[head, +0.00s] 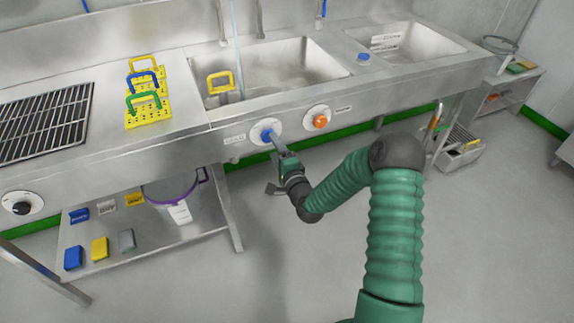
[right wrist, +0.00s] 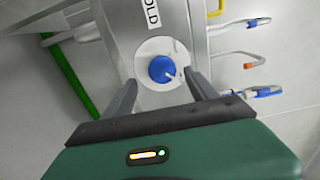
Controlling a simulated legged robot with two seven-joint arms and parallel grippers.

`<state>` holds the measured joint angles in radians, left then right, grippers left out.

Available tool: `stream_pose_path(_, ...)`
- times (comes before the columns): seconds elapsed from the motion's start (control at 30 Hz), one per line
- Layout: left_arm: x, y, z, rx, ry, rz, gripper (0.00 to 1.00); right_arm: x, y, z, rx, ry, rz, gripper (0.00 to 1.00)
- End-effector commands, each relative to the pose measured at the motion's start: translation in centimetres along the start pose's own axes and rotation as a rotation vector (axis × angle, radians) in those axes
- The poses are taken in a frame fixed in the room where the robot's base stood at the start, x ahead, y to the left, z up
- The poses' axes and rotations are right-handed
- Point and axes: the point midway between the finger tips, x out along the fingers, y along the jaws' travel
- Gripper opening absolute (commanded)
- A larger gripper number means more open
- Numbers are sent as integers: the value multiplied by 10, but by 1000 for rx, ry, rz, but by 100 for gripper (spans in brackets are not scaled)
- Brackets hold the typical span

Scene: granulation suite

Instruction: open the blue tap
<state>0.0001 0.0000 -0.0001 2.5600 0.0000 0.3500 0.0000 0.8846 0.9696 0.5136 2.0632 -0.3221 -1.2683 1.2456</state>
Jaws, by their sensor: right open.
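The blue tap (head: 267,135) is a round knob on a white dial plate on the front of the steel sink unit, beside a small label. In the right wrist view the blue tap (right wrist: 162,69) shows a white mark on its right side, and the label above it ends in "OLD". My right gripper (head: 276,147) is just in front of the tap. In the right wrist view its two fingers (right wrist: 161,88) are apart, one to each side of the knob, with gaps, and hold nothing. My left gripper is out of view.
An orange knob (head: 321,121) sits on a similar plate to the right. The sink basin (head: 312,49) is above, with a thin stream of water (head: 235,45) falling into it. A shelf (head: 180,238) with a bucket (head: 177,190) is below left. Floor in front is clear.

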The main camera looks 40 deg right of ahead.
Motion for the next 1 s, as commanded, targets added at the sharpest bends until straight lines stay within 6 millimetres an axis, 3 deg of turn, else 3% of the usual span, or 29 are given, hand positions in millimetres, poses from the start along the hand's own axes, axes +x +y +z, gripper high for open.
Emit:
stream_pose_path(0.2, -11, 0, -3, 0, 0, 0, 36, -66, 0, -2, 3, 3, 6, 67)
stream_pose_path(0.4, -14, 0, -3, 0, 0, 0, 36, -107, 2, -3, 3, 4, 4, 67)
stream_pose_path(0.57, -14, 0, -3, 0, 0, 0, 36, -119, 2, -3, 3, 3, 3, 67)
stream_pose_path(1.0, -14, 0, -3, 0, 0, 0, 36, -118, 3, -1, -8, -3, 10, 67)
